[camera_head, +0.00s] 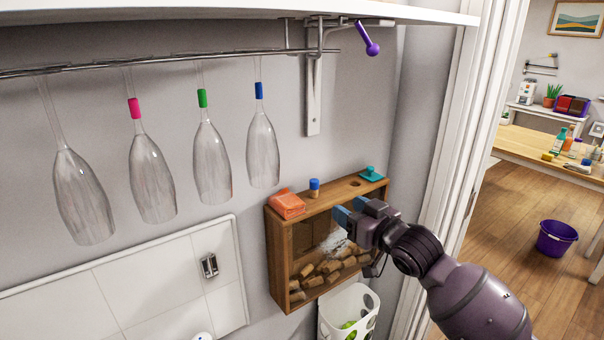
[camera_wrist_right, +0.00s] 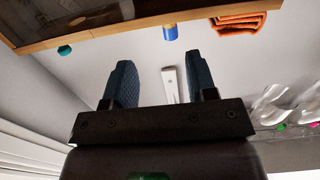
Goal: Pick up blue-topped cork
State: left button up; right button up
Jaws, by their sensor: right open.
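The blue-topped cork (camera_head: 314,188) stands upright on top of the wooden box (camera_head: 272,240), between an orange folded cloth (camera_head: 287,204) and a teal object (camera_head: 371,174). In the right wrist view, which is upside down, the cork (camera_wrist_right: 170,32) shows beyond the fingertips, roughly between their lines. My right gripper (camera_head: 348,212) is in front of the box's upper edge, to the right of the cork and apart from it. Its two blue fingers (camera_wrist_right: 163,80) are spread with nothing between them. My left gripper is in no view.
Several stemmed glasses (camera_head: 150,175) hang from a metal rail left of the box. A white perforated basket (camera_head: 347,312) is below the box, which holds loose corks (camera_head: 320,272). A shelf (camera_head: 230,14) runs overhead. A door frame (camera_head: 455,130) stands at right.

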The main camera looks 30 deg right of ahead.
aim_at(317, 183)
jog(key=w, duration=0.3)
jog(key=w+a+r+p, duration=0.1)
jog(key=w, duration=0.3)
jog(key=w+a+r+p, duration=0.1)
jog(key=w, duration=0.2)
jog(key=shift+w+r, duration=0.2)
jog(key=shift+w, duration=0.4)
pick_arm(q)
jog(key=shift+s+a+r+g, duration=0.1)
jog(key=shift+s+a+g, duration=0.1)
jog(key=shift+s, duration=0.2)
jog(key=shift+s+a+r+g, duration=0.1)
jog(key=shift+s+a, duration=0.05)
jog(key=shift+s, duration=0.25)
pick_arm(e)
jog(key=c, duration=0.7)
